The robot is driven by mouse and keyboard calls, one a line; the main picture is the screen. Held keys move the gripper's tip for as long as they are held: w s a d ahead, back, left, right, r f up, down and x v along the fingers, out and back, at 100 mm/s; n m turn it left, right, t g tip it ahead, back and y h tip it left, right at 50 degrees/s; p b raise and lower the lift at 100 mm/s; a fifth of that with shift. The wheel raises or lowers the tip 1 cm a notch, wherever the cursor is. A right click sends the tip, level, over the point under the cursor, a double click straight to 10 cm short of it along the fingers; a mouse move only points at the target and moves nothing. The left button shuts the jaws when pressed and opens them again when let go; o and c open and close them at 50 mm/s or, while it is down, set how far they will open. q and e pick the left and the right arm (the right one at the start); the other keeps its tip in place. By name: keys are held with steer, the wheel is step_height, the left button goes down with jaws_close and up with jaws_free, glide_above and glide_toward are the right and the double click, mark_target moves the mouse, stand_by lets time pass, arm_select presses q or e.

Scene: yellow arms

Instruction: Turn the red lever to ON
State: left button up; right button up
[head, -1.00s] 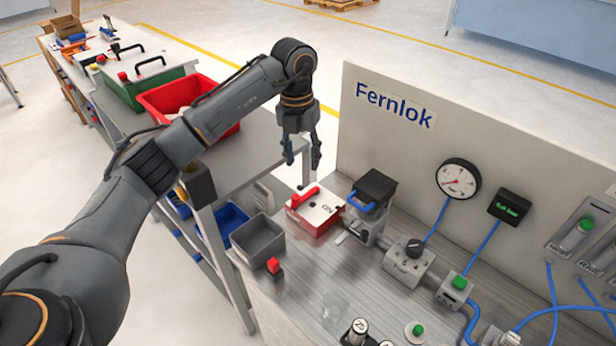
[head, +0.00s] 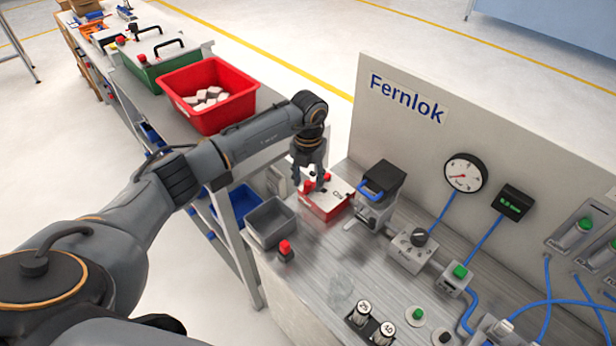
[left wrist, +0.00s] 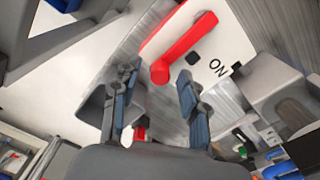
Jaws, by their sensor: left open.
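The red lever (left wrist: 186,46) is mounted on the white top of a small red-and-white box (head: 326,207). In the left wrist view its arm runs diagonally to a round knob end, and the black "ON" label (left wrist: 217,67) is beside it, with a dark square mark between. My left gripper (head: 308,186) is just above the box in the head view and partly hides the lever. In the left wrist view the gripper (left wrist: 158,78) is open, its fingers on either side of the knob end. I cannot tell whether they touch it. My right gripper is not in view.
A black-topped device with a blue handle (head: 371,190) stands right beside the box. A grey bin (head: 271,223) and a small red-topped part (head: 286,251) are to the left and in front. The Fernlok panel (head: 410,130) rises behind. Bare bench lies in front of the box.

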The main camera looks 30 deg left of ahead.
arm_select(q)
steer(key=shift+w+f, duration=0.1)
steer(key=shift+f, duration=0.2)
steer(key=shift+c, duration=0.5)
steer(key=shift+r, duration=0.1)
jaws_close()
